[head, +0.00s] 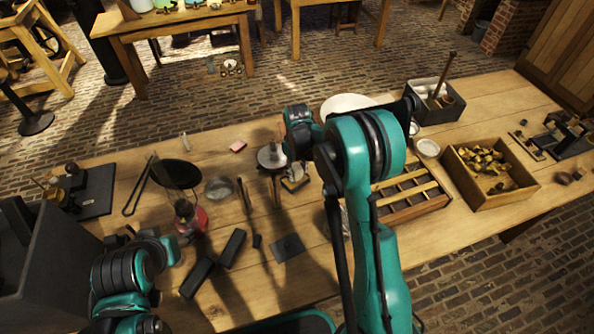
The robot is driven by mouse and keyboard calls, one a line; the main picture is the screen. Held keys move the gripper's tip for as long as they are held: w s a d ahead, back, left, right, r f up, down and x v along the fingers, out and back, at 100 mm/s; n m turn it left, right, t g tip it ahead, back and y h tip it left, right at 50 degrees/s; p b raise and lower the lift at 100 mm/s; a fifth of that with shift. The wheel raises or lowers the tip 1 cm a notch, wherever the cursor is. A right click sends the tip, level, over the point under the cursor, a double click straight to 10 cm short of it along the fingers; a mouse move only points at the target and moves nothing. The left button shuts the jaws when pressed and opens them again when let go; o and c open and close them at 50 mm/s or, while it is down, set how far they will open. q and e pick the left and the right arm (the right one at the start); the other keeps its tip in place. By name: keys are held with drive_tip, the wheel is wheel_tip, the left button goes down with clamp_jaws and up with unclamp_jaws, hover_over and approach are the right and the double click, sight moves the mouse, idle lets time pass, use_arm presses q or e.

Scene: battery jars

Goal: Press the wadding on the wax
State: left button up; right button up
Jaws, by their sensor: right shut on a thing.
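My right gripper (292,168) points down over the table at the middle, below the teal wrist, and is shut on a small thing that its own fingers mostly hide. Just under it is a small dark-edged block with a pale yellowish top (296,182); I cannot tell whether the two touch. I cannot tell the wadding or the wax for certain at this size. A round grey metal dish (271,156) is just left of this gripper. My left gripper (128,237) is low at the left, apart from these things; its fingers are too unclear to read.
A black pan (178,172), a glass vessel with a red base (190,217), dark blocks (232,248) and a dark plate (287,248) lie to the left and front. A divided wooden tray (420,203) and a wooden crate (520,190) stand right.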

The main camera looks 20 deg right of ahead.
sight(297, 170)
drive_tip(key=shift+f+b, duration=0.55)
drive_tip(key=shift+b, duration=0.05)
idle(1.6)
drive_tip(key=shift+r+p, duration=2.1)
drive_tip(key=shift+r, duration=1.45)
drive_tip(key=shift+s+f, duration=0.1)
